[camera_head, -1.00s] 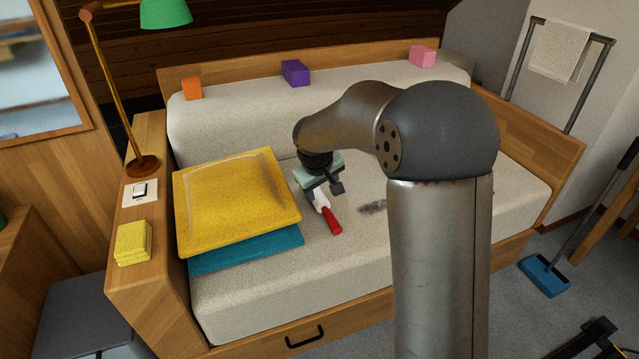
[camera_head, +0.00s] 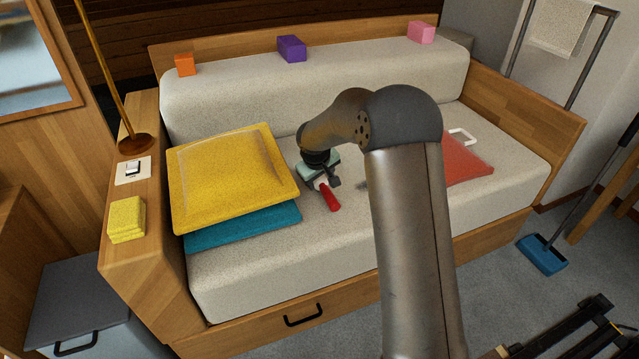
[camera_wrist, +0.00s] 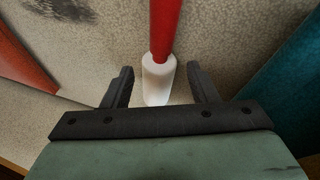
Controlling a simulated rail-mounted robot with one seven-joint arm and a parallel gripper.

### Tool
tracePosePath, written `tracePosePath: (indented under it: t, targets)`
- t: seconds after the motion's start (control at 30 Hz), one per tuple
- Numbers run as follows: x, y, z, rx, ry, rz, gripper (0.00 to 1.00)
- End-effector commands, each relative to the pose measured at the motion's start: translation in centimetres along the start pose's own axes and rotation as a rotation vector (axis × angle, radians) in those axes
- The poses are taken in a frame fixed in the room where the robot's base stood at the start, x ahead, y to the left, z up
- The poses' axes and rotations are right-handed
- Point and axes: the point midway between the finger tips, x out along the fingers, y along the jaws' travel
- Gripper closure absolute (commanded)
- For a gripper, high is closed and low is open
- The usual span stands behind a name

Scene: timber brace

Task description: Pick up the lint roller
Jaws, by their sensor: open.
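The lint roller lies on the sofa seat, with a red handle (camera_head: 330,199) and a white roll; in the head view my gripper covers most of the roll. In the wrist view its red handle (camera_wrist: 165,25) runs up out of the picture and its white roll (camera_wrist: 157,80) lies between my two fingers. My gripper (camera_wrist: 158,85) is open, one finger on each side of the roll with a gap on both sides. In the head view my gripper (camera_head: 325,182) is low over the seat at the roll end.
A yellow cushion (camera_head: 230,175) on a teal cushion (camera_head: 245,225) lies left of the roller. A red flat item (camera_head: 468,168) lies right, partly behind my arm. A dark smudge (camera_wrist: 60,8) marks the seat. Orange, purple and pink blocks (camera_head: 292,48) stand on the backrest.

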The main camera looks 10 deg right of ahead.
Motion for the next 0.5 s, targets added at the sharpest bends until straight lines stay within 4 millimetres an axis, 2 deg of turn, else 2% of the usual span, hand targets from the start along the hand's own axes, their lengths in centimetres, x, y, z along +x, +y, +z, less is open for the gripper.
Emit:
tracePosePath:
  t: [0.03, 0.2, 0.3, 0.5]
  targets:
    - [1.0, 0.0, 0.0, 0.002, -0.001, -0.001, 0.47]
    - [3.7, 0.1, -0.2, 0.001, -0.002, -0.002, 0.47]
    - [4.3, 0.2, -0.3, 0.002, -0.001, -0.001, 0.47]
    - [4.2, 0.2, -0.3, 0.001, 0.000, -0.001, 0.47]
